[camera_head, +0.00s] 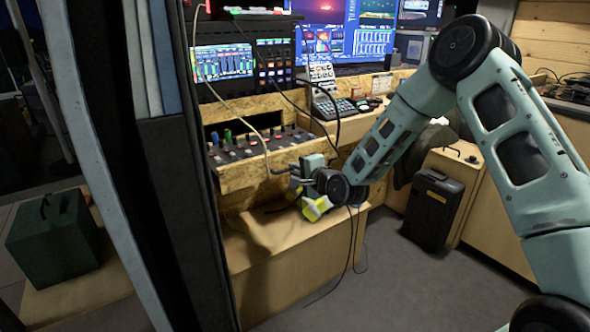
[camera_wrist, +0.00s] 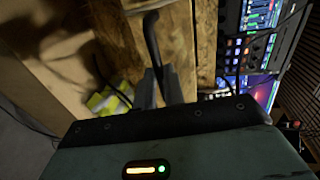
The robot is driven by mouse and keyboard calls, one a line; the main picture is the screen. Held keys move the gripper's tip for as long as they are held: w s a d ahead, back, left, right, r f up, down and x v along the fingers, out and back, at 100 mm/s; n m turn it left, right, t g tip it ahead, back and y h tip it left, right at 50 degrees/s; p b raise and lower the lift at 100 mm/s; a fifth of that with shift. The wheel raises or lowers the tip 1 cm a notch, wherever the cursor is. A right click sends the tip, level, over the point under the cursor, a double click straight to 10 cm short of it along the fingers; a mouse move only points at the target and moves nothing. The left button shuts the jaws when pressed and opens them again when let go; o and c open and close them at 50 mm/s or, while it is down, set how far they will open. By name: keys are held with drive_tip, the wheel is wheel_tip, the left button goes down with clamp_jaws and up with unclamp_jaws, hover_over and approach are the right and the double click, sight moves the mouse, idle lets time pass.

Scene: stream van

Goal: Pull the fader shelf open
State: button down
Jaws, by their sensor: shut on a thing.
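The fader shelf (camera_head: 240,177) has a chipboard front and a top with several knobs and faders. It sticks out from a dark slot in the wooden desk on the left of the head view. Its front also shows as a wood panel in the wrist view (camera_wrist: 178,35). A black bar handle (camera_wrist: 152,42) stands on that front. My gripper (camera_head: 284,171) is at the right part of the shelf front. In the wrist view, the fingers of my gripper (camera_wrist: 160,88) are closed on the lower end of the handle. The fingers partly hide the grip.
A yellow and grey bundle (camera_head: 315,208) lies on the wooden bench (camera_head: 300,260) below the shelf. Loose cables hang near my gripper and over the desk. A black case (camera_head: 432,208) stands right of the bench.

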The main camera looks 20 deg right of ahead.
drive_tip(key=c, duration=1.5)
unclamp_jaws()
drive_tip(key=v, duration=1.7)
drive_tip(key=shift+s+p, duration=0.2)
drive_tip(key=shift+p, duration=0.2)
